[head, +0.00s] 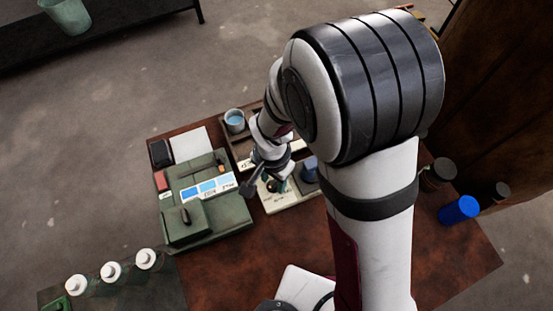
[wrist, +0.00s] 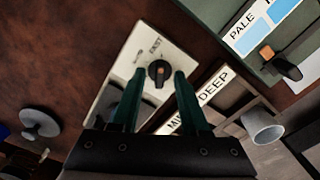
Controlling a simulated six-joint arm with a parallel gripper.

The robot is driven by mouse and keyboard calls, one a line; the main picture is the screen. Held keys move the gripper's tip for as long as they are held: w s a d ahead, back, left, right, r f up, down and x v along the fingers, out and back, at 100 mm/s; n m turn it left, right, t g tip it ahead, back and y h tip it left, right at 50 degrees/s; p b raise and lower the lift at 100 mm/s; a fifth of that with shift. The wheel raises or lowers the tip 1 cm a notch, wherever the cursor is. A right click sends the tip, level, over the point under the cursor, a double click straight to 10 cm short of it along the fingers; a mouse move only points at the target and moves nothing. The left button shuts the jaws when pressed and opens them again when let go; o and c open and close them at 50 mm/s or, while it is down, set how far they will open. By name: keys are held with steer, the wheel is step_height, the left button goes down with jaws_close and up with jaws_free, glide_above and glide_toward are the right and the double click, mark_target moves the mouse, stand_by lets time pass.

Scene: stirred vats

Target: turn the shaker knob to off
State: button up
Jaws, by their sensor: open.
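A black knob (wrist: 159,71) with an orange mark sits on a cream plate (wrist: 128,68). My gripper (wrist: 159,80) is open, with one teal finger on either side of the knob in the wrist view. I cannot tell whether the fingers touch it or how far above the plate they are. In the head view the cream plate (head: 277,206) lies right of the green box, and my gripper (head: 272,184) hangs over it. My arm hides part of that area, and the knob is not clear there.
A green box (head: 207,229) with a pale-to-blue label strip stands left of the plate; its own black and orange switch (wrist: 282,64) shows in the wrist view. A cup of blue liquid (head: 235,122) stands behind. A blue cylinder (head: 459,209) is at right. The front tabletop is partly clear.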

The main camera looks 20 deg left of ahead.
steer(key=shift+c, duration=0.3)
jaws_close()
steer(key=n, duration=1.7)
steer(key=shift+n, duration=0.4)
steer(key=n, duration=0.5)
steer(key=shift+n, duration=0.7)
